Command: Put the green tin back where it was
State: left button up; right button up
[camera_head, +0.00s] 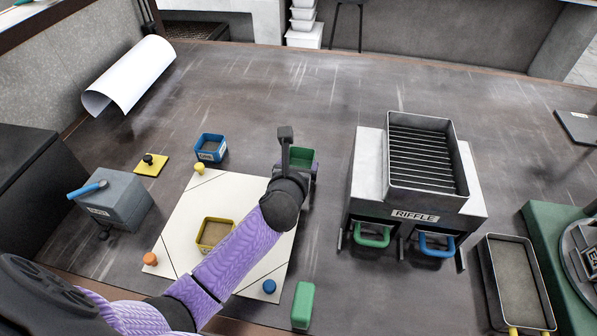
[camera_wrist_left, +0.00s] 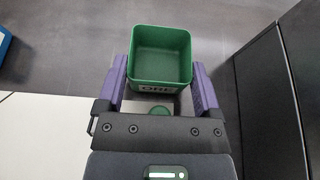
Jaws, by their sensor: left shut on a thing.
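The green tin (camera_head: 302,157) is a square open box, just past the upper right corner of the white board (camera_head: 185,228) in the head view. My left gripper (camera_head: 299,170) is shut on it, and my wrist hides part of it. In the left wrist view the tin (camera_wrist_left: 160,55) looks empty, with an ORE label on its near wall, and sits upright between the purple fingers of my left gripper (camera_wrist_left: 160,75). A green round knob (camera_wrist_left: 159,110) shows just below it there. I cannot tell whether the tin touches the table. My right gripper is not in view.
A yellow tin (camera_head: 206,246) stands on the board and a blue tin (camera_head: 210,147) beyond it. The RIFFLE box (camera_head: 415,216) stands to the right, a grey box (camera_head: 120,203) to the left. A green block (camera_head: 303,305) is near the front edge.

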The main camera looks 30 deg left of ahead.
pick_arm(q)
jog(key=o, duration=1)
jog(key=shift+f, duration=0.2)
jog(key=shift+o, duration=0.2)
jog(key=shift+r, duration=0.2)
jog(key=p+v, duration=0.4)
jog(key=v, duration=0.7)
jog(key=shift+s+d+r+p, duration=0.1)
jog(key=shift+s+r+p, duration=0.05)
jog(key=shift+p, duration=0.15)
jog(key=shift+s+d, duration=0.1)
jog(key=shift+s, duration=0.2)
